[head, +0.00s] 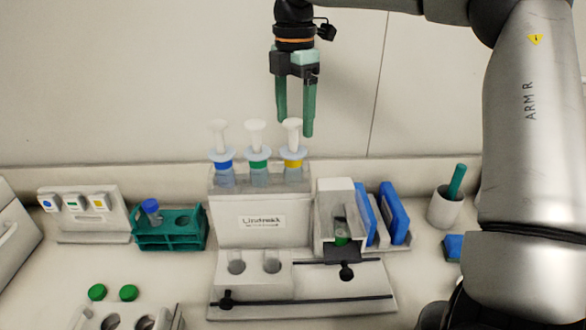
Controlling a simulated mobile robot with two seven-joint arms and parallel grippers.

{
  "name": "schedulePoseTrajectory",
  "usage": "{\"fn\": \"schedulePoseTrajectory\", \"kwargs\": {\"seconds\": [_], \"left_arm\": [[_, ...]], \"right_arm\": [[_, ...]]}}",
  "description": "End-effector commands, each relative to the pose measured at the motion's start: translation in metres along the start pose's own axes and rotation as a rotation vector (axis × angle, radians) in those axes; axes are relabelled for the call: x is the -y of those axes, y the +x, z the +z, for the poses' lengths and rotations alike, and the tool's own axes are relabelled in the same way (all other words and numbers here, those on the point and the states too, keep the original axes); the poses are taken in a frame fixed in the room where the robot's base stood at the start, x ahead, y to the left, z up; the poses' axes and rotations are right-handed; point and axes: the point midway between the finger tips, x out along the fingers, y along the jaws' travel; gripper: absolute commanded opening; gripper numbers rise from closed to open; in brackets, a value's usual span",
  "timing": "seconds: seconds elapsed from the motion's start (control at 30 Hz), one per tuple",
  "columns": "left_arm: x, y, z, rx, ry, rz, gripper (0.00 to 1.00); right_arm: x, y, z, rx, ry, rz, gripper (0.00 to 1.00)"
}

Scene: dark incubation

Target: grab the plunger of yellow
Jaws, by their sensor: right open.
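The syringe with the yellow band (293,160) stands upright at the right end of a row of three in a white holder (230,235). Its white plunger (292,130) sticks up above a pale flange. The green-banded syringe (258,160) is in the middle and the blue-banded one (222,163) at the left. My right gripper (295,128) points down with its two green fingers apart and empty. In the picture its fingertips are at the yellow plunger's top, one finger on each side. Depth between them is hard to tell. My left gripper is not in view.
Right of the holder stand a white device (334,195), blue slabs (394,212) and a white cup (445,209) with a green stick. Left are a teal rack (168,238) with a blue-capped tube and a panel (85,222) of coloured labels. Green caps (97,292) lie front left.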

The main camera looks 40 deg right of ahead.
Motion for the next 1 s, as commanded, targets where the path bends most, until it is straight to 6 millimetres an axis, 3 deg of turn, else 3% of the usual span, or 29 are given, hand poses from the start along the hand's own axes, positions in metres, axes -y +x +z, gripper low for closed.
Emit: {"fn": "schedulePoseTrajectory", "kwargs": {"seconds": [0.1, 0.37, 0.63, 0.97, 1.0], "left_arm": [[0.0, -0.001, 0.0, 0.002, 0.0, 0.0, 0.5], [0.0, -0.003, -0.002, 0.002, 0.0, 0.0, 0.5], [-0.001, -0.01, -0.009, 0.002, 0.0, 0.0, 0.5], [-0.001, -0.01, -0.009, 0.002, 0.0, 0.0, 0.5], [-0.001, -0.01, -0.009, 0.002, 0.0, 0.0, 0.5]], "right_arm": [[0.0, 0.021, 0.0, -0.002, -0.001, -0.002, 0.79], [0.0, 0.042, -0.001, -0.003, -0.001, -0.001, 0.79], [-0.002, 0.081, 0.0, -0.003, 0.0, -0.003, 0.79], [-0.002, 0.089, 0.0, 0.0, 0.001, 0.002, 0.79], [-0.002, 0.089, 0.0, 0.0, 0.001, 0.002, 0.75]]}}
